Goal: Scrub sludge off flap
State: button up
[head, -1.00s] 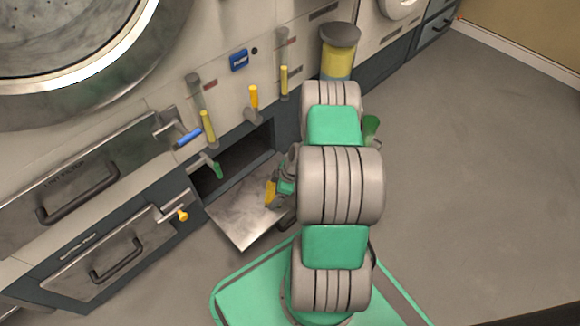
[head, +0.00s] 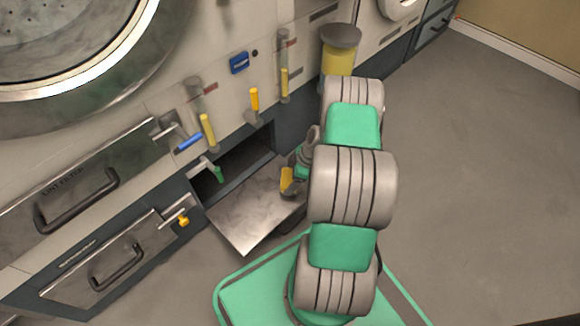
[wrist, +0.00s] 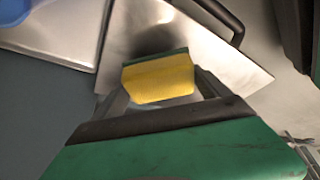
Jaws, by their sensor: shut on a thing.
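The open flap (head: 245,222) is a metal panel folded down at the front of a dark opening, with grey smudges on it in the head view. In the wrist view the flap (wrist: 225,65) shows a dark smear just beyond the sponge. My gripper (wrist: 160,92) is shut on a yellow sponge with a green scrub layer (wrist: 160,80). The sponge (head: 287,180) also shows in the head view over the right part of the flap. I cannot tell whether it touches the metal. My arm hides the flap's right edge.
The dark opening (head: 235,162) lies behind the flap. A yellow container (head: 338,62) stands behind my arm. Floor at the right is clear.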

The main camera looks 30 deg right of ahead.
jog(key=shift+s+a+r+p, duration=0.1)
jog(key=shift+r+p, duration=1.7)
jog(key=shift+r, duration=0.85)
